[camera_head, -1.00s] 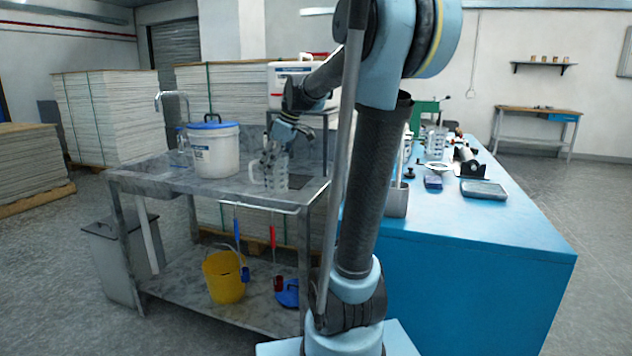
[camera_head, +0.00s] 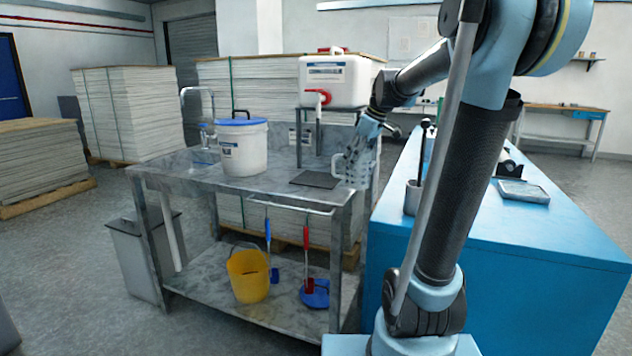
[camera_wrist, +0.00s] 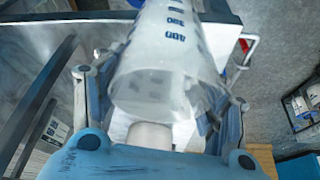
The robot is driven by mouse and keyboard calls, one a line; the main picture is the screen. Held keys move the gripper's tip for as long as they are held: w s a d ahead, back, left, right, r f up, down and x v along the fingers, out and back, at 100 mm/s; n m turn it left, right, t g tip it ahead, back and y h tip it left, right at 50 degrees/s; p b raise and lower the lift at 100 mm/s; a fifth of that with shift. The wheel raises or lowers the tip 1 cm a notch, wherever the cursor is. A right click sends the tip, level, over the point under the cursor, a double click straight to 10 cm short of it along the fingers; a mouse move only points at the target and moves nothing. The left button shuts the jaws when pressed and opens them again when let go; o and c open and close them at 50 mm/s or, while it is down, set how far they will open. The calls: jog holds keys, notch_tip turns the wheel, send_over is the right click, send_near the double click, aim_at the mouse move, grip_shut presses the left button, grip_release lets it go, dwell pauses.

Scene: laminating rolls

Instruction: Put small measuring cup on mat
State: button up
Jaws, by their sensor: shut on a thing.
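My gripper (camera_head: 359,150) is shut on a clear measuring cup (camera_head: 351,170) with dark printed marks. In the head view the cup appears at the right end of the metal bench, right of the mat. In the wrist view the cup (camera_wrist: 172,60) fills the space between my gripper's fingers (camera_wrist: 155,100), with its printed side showing. The mat (camera_head: 316,179) is a dark flat square on the bench top, with nothing on it. I cannot tell how high the cup is above the bench.
A white bucket with a blue lid (camera_head: 243,150) and a clear container (camera_head: 206,148) stand left on the metal bench (camera_head: 270,187). A white canister with a red tap (camera_head: 335,80) stands behind the mat. The blue table (camera_head: 520,240) is close at right.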

jog(key=w+a+f, duration=0.1)
jog(key=w+a, duration=0.9)
jog(key=a, duration=0.4)
jog(key=shift+w+a+f, duration=0.15)
jog(key=shift+a+f, duration=0.15)
jog(key=shift+a, duration=0.1)
jog(key=shift+f, duration=0.1)
jog(key=o, duration=1.1)
jog(key=shift+c, duration=0.2)
jog(key=v, duration=1.2)
